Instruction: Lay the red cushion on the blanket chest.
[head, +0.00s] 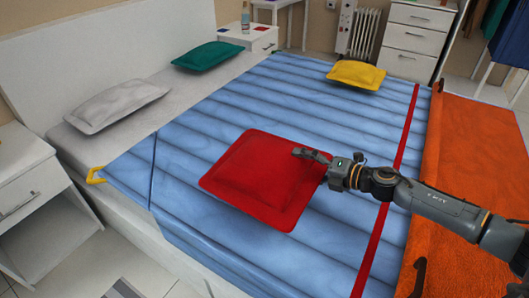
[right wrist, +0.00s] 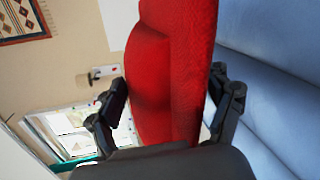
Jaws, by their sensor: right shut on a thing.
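The red cushion (head: 262,182) is over the blue quilted blanket on the bed in the head view. My right gripper (head: 318,157) is shut on the cushion's right edge. In the right wrist view the red cushion (right wrist: 170,80) stands between the two fingers of the right gripper (right wrist: 170,105), one finger on each side. I cannot tell whether the cushion's far side touches the bed. My left gripper is not in view. I cannot make out a blanket chest for certain in these frames.
The bed (head: 330,110) carries a grey-white cushion (head: 115,103), a green cushion (head: 208,56) and a yellow cushion (head: 356,75). An orange cover (head: 470,150) lies at the right end. A white nightstand (head: 30,195) stands at the left, a white drawer unit (head: 412,40) at the back.

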